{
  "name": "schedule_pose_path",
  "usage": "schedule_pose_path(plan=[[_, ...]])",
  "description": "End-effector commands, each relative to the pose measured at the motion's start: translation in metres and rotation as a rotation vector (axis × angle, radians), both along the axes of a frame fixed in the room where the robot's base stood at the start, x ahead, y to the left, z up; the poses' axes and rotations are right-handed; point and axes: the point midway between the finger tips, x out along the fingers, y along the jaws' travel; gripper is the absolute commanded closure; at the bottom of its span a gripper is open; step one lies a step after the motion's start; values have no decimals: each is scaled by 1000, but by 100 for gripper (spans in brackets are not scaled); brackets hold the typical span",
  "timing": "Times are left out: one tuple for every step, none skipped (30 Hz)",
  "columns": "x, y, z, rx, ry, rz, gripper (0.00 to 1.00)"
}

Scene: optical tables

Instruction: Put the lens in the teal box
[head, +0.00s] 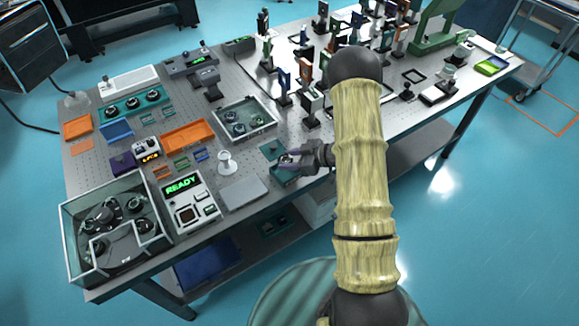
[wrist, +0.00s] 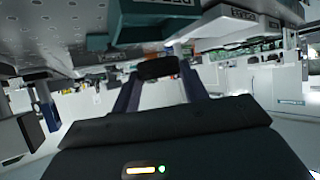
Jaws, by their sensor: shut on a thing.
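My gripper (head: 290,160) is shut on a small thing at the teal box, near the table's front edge. In the wrist view, a dark, short, round-edged piece (wrist: 158,68) sits between the two fingertips. I take it for the lens in its dark rim, seen edge-on; its glass does not show. The teal box (head: 284,177) shows as a small dark-teal box with a teal panel (head: 271,148) behind it. In the wrist view, the teal box (wrist: 112,42) is just beyond and above the fingertips. Its inside is hidden, and I cannot tell whether the lens touches it.
Left of the box are a flat grey plate (head: 242,192), a white round stand (head: 226,162) and a READY device (head: 189,203). A clear-walled tray (head: 245,119) lies behind. Upright optics (head: 308,75) crowd the back right.

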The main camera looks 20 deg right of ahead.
Motion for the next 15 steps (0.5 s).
schedule_pose_path(plan=[[0,0,-1,0,-1,0,82],[0,0,-1,0,-1,0,82],[0,0,0,0,-1,0,82],[0,0,0,0,-1,0,82],[0,0,0,0,-2,0,82],[0,0,0,0,-2,0,82],[0,0,0,1,-1,-1,82],[0,0,-1,1,-1,-1,82],[0,0,-2,1,-1,0,82],[0,0,-3,1,0,0,82],[0,0,-5,1,1,-1,82],[0,0,-9,2,3,-1,82],[0,0,-13,1,2,-1,82],[0,0,-17,1,2,-1,82],[0,0,-22,2,2,-1,82]])
